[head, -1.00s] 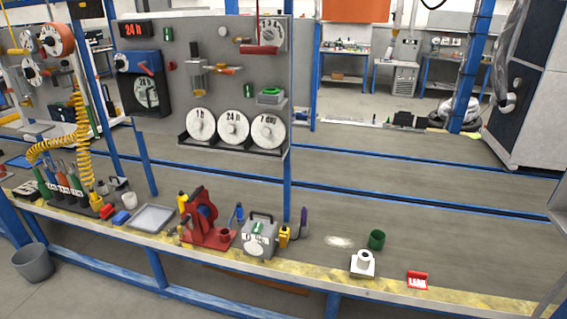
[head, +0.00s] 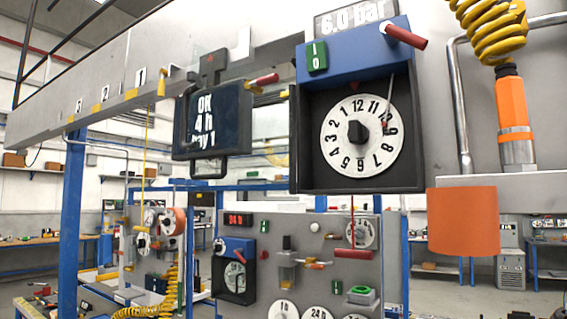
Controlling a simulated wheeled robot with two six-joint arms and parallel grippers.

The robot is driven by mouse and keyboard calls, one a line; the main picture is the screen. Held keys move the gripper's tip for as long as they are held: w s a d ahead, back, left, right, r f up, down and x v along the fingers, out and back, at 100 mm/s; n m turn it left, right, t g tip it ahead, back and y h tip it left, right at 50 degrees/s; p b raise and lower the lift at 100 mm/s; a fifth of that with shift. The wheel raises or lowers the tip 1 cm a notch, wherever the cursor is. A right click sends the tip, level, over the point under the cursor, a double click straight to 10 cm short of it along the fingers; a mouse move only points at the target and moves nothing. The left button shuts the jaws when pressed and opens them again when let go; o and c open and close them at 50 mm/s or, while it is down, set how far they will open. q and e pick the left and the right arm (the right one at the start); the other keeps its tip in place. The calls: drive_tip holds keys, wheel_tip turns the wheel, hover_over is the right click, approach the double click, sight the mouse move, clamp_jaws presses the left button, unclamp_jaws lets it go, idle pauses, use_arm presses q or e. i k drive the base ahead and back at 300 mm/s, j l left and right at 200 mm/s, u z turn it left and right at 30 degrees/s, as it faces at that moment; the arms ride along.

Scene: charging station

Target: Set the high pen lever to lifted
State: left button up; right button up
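The high chart recorder (head: 357,110) hangs at the upper right of centre in the head view. It has a blue top housing (head: 350,55) above a black case with a round white numbered chart (head: 345,155). The red-handled lever (head: 407,37) sticks out from the upper right of the housing and points right and slightly down. A thin pen arm (head: 389,98) hangs over the right side of the chart, its red tip near the 9. I cannot tell whether the tip touches the chart. Neither of my grippers is in view.
A dark display (head: 212,120) hangs left of the recorder. An orange cylinder (head: 463,222) and a yellow coiled hose (head: 489,30) are close at the right. Below, a lower panel carries a second, smaller blue recorder (head: 237,270). A grey beam with numbered tags (head: 105,92) runs along the upper left.

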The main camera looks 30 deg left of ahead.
sight(392, 33)
drive_tip(key=j+z, duration=0.25)
drive_tip(key=j, duration=0.45)
drive_tip(key=i+j+z, duration=0.1)
drive_tip(key=j+z, duration=0.15)
drive_tip(key=j, duration=0.45)
drive_tip(key=j+z, duration=0.25)
drive_tip(key=j, duration=0.4)
drive_tip(key=k+j+z, duration=0.25)
drive_tip(key=j, duration=0.4)
drive_tip(key=k+l, duration=0.15)
drive_tip(key=l, duration=0.15)
drive_tip(key=k+l+z, duration=0.15)
drive_tip(key=l, duration=0.2)
drive_tip(key=k+l, duration=0.15)
drive_tip(key=l, duration=0.15)
drive_tip(key=i+j, duration=0.4)
drive_tip(key=z, duration=0.05)
